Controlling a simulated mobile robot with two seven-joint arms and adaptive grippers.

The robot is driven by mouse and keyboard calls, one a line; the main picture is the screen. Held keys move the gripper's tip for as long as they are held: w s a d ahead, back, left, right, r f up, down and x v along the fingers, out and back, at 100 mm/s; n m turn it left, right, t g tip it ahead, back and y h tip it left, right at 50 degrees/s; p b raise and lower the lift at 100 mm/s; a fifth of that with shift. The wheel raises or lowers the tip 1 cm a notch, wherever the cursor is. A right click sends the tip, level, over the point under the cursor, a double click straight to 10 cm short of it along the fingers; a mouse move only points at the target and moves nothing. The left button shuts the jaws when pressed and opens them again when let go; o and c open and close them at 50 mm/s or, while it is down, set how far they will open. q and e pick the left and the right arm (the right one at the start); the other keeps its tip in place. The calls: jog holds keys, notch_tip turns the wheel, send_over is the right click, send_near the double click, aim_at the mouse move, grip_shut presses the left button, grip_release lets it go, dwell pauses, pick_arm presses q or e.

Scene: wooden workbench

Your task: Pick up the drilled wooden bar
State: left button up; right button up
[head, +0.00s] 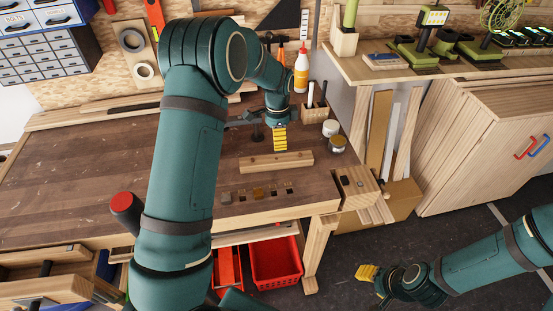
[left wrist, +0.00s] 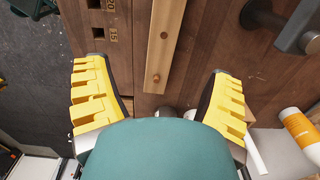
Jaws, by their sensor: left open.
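The drilled wooden bar (head: 262,163) lies flat on the workbench (head: 75,180), near its front right part. In the left wrist view, the bar (left wrist: 164,50) runs lengthwise from the top edge down between my fingers, with small round dark marks along it. My left gripper (head: 280,140) points down just above and behind the bar in the head view. Its two yellow fingers are wide apart, one on each side of the bar, and nothing is held. My right gripper (head: 367,272) hangs low at the right, away from the bench; its finger opening is unclear.
White jars (head: 330,128), a holder with tools (head: 314,113) and a glue bottle (head: 301,72) stand behind and right. A metal vise or clamp part (left wrist: 285,25) is near the gripper. The left bench top is mostly clear.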

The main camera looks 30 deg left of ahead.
aim_at(276, 158)
pick_arm(q)
jog(key=f, duration=1.1)
jog(key=shift+w+a+f, duration=0.2)
jog(key=shift+a+f, duration=0.05)
jog(key=shift+f, duration=0.1)
jog(key=c, duration=1.4)
